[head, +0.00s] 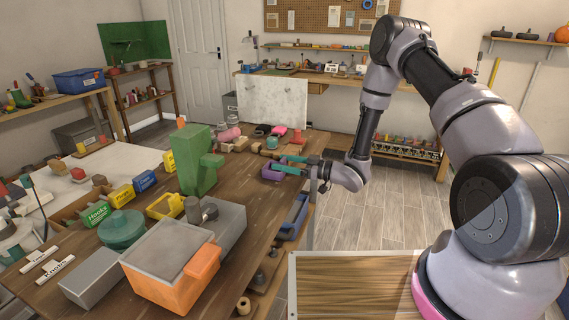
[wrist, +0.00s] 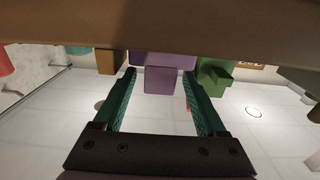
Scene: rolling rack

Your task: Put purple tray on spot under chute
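The purple tray (head: 271,174) sits near the right edge of the wooden table. My gripper (head: 287,167) reaches it from the right. In the wrist view, my green-padded fingers (wrist: 159,76) are open, with a purple tab (wrist: 160,80) of the tray between their tips and gaps visible on both sides. The tray's body (wrist: 165,58) lies just beyond. The green chute (head: 193,160) stands upright on the table, left of the tray. A green block-like part, likely the chute, shows in the wrist view (wrist: 215,75). I cannot make out the spot under the chute.
Small coloured items, including a pink one (head: 279,130), crowd the table behind the tray.

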